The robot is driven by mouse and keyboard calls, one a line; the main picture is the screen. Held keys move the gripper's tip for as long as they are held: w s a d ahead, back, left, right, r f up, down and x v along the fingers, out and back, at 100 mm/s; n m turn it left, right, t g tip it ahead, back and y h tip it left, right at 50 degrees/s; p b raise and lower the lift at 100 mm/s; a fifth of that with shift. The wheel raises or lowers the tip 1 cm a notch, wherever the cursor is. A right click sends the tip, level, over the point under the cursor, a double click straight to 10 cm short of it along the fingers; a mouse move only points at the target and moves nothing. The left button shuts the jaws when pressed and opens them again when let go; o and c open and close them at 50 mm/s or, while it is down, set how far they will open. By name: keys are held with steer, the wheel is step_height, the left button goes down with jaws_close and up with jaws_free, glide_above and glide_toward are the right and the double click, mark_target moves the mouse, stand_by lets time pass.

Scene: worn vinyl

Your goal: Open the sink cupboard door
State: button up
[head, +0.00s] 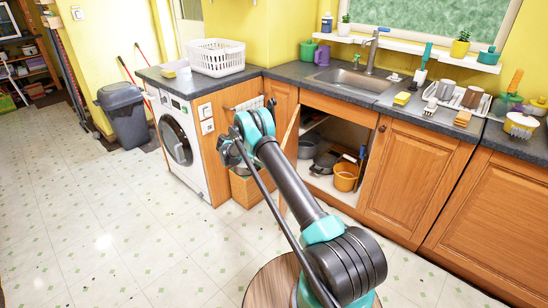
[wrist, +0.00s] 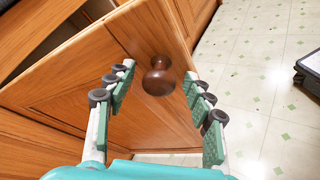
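The sink cupboard (head: 345,115) stands open under the sink, and its wooden door (head: 290,135) is swung far out to the left, seen nearly edge-on and partly hidden by my arm. In the wrist view the door's panelled face (wrist: 80,80) fills much of the picture, with a round dark brown knob (wrist: 158,78) on it. My gripper (wrist: 159,92) is open, one green-padded finger on each side of the knob, with visible gaps. In the head view my gripper (head: 232,152) is left of the door, its fingers hard to make out.
Inside the cupboard are grey pots (head: 325,160) and an orange bucket (head: 346,177). A washing machine (head: 178,145) and a dark bin (head: 124,115) stand to the left. The tiled floor at the left is clear.

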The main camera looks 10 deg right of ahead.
step_height(320, 180, up, 10)
steer(key=shift+r, duration=0.1)
stand_by(0.6)
steer(key=shift+c, duration=0.2)
